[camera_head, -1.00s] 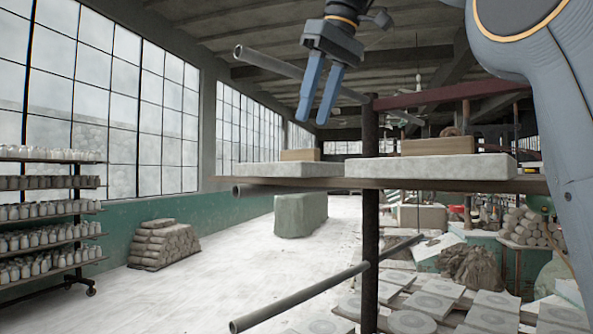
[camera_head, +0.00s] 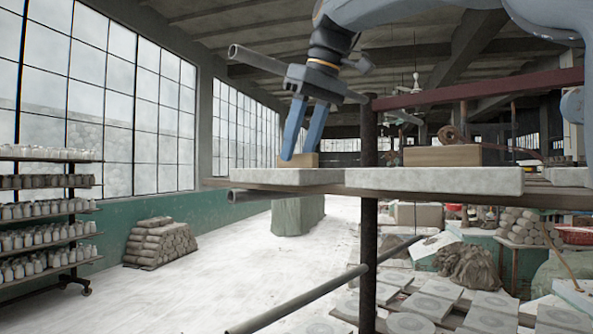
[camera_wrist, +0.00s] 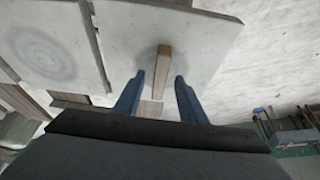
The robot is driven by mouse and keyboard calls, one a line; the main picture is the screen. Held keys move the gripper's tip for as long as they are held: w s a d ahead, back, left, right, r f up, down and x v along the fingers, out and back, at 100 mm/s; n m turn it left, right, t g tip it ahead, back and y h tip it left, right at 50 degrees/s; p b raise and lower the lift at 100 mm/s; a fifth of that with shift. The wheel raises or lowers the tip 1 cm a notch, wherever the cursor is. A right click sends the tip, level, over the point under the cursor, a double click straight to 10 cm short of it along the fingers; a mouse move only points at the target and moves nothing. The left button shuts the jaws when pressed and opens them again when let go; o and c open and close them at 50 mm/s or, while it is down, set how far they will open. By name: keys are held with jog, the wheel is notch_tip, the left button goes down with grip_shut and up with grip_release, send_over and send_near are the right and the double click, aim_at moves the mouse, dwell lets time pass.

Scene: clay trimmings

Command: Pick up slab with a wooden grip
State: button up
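In the wrist view, the slab (camera_wrist: 205,50) lies below my gripper (camera_wrist: 160,77), and the grip (camera_wrist: 163,66) stands between the two spread fingers. I cannot tell whether the fingers touch it.
The shelf board (camera_head: 470,198) rests by a dark upright post (camera_head: 369,255), with metal pipes (camera_head: 300,300) jutting out. A rack of jars (camera_head: 45,215) stands far left. Square tiles (camera_head: 437,288) cover the floor at lower right. Pale floor (camera_head: 190,295) is clear at the left.

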jog(key=shift+w+a+f, duration=0.1)
jog(key=shift+f, duration=0.15)
jog(key=shift+f, duration=0.25)
dwell(0.5)
grip_shut()
